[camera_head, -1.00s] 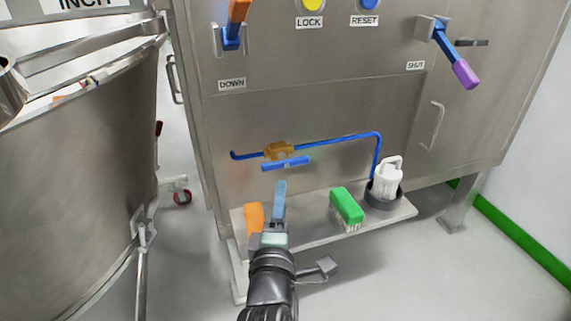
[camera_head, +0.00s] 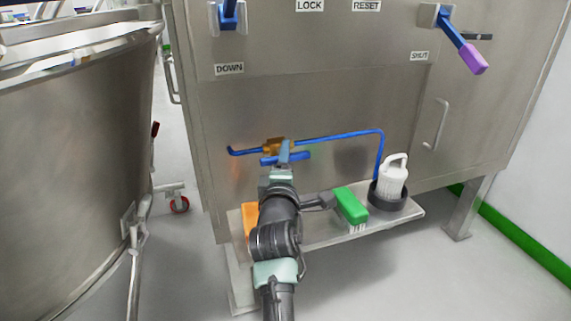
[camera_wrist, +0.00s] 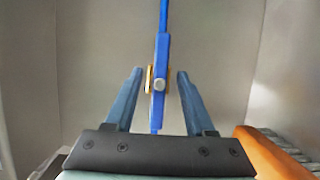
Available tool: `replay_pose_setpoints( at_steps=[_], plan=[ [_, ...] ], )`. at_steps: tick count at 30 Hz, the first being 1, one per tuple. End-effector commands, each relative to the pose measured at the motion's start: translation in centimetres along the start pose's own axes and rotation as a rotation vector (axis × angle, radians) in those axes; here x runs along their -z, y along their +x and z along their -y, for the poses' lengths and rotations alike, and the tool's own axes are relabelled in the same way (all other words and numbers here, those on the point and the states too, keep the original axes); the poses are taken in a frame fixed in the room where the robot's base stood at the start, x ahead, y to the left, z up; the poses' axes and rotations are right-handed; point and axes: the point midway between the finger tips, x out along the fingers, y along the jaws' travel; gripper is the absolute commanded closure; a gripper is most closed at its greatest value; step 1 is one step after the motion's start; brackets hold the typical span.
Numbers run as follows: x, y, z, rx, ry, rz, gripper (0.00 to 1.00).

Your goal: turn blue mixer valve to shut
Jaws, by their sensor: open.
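The mixer valve has a brass body (camera_head: 277,146) on a blue pipe (camera_head: 345,134) low on the steel cabinet front. Its blue handle (camera_head: 299,156) lies about level, roughly along the pipe. In the wrist view the handle (camera_wrist: 158,105) runs up and down, with the brass body (camera_wrist: 149,80) behind it. My gripper (camera_head: 285,150) is at the valve and covers part of it in the head view. In the wrist view my gripper (camera_wrist: 160,72) is open, one finger on each side of the handle, with a gap on both sides.
A low shelf (camera_head: 325,238) below the valve holds a green brush (camera_head: 350,205), a white jug-like item (camera_head: 392,178) in a dark holder and an orange item (camera_head: 250,218). A large steel vessel (camera_head: 75,170) stands left. A purple-tipped lever (camera_head: 473,58) is upper right.

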Motion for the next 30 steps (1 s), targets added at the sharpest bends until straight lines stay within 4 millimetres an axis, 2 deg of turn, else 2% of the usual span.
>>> replay_pose_setpoints(
  at_steps=[10, 11, 19, 20, 30],
  plan=[
    [-0.01, 0.33, -0.08, -0.001, 0.001, 0.0, 0.45],
    [-0.01, 0.33, -0.08, -0.001, 0.001, 0.0, 0.49],
    [-0.01, 0.31, -0.07, -0.001, 0.0, 0.0, 0.97],
    [-0.01, 0.31, -0.07, -0.001, 0.0, 0.0, 1.0],
    [-0.01, 0.3, -0.18, 0.004, 0.01, 0.0, 1.0]
  ],
)
